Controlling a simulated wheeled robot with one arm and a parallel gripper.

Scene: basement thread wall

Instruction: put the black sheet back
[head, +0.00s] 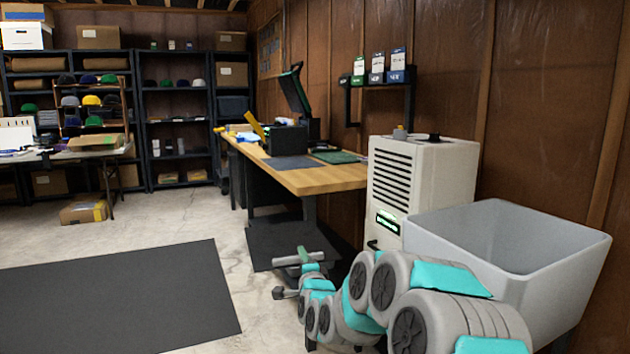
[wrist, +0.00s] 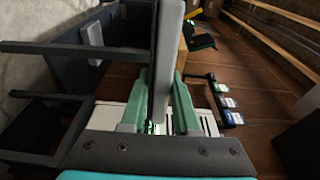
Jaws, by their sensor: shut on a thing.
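My gripper (head: 306,262) is low at the right of the head view, in front of the workbench and above the floor. Its green fingers, also in the wrist view (wrist: 172,92), are shut on a long grey bar-like piece (wrist: 167,45). It looks narrow, as if seen edge on, and I cannot tell whether it is the black sheet. It also shows as a short grey bar in the head view (head: 284,261). A dark flat sheet (head: 336,157) lies on the wooden bench top (head: 318,180), apart from my gripper.
A white dehumidifier-like unit (head: 425,185) and a large grey bin (head: 505,240) stand at the right. An open black case (head: 287,140) stands on the bench. A dark mat (head: 110,300) covers floor at left. Shelves (head: 180,110) line the back wall.

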